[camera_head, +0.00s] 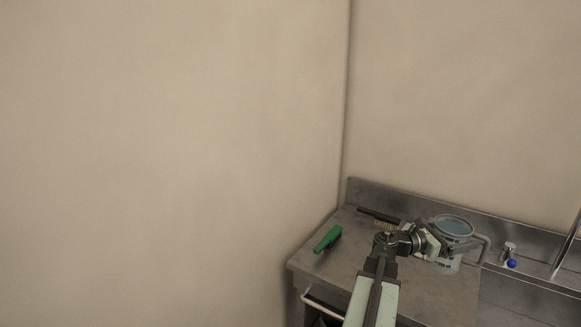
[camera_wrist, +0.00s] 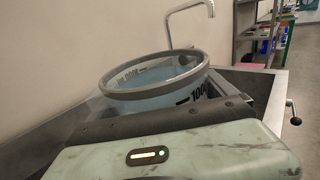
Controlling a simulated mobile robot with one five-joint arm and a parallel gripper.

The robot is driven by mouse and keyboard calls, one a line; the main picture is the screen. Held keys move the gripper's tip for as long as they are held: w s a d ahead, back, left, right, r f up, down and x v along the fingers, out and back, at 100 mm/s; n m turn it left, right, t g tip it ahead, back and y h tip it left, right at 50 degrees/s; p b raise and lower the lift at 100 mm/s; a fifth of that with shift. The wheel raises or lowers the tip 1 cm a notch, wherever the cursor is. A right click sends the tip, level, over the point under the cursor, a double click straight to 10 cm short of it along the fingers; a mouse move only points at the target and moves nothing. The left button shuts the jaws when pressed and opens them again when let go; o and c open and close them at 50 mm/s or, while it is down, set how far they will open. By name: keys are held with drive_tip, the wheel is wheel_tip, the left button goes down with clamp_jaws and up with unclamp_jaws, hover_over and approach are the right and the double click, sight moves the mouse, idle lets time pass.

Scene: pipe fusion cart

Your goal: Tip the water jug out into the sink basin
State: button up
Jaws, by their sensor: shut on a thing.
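The water jug (camera_head: 447,265) is a clear, grey-rimmed container with bluish water inside and a handle on its right side. It looks roughly upright, over the steel counter beside the sink. My gripper (camera_head: 437,242) reaches it from the left and is shut on it; the fingertips are partly hidden. In the wrist view the jug (camera_wrist: 190,91) shows its open rim and printed volume marks just beyond the gripper body. I cannot tell whether its base touches the counter. The sink basin (camera_head: 525,301) lies to the right of the jug, only partly in view.
A green-handled tool (camera_head: 327,239) and a dark-handled brush (camera_head: 379,216) lie on the steel counter (camera_head: 345,255), left of the jug. A valve with a blue knob (camera_head: 511,263) and a curved tap (camera_head: 566,245) stand to the right. Walls close off the back and left.

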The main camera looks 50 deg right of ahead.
drive_tip(key=shift+f+b, duration=1.25)
drive_tip(key=shift+f, duration=0.15)
wheel_tip(320, 180, down, 10)
drive_tip(key=b, duration=1)
drive_tip(key=o, duration=1.7)
drive_tip(key=v, duration=0.7)
drive_tip(key=shift+w+a+r, duration=0.2)
drive_tip(key=shift+w+a, duration=0.05)
drive_tip(key=shift+a, duration=0.1)
drive_tip(key=shift+r+p, duration=0.1)
drive_tip(key=shift+p, duration=0.2)
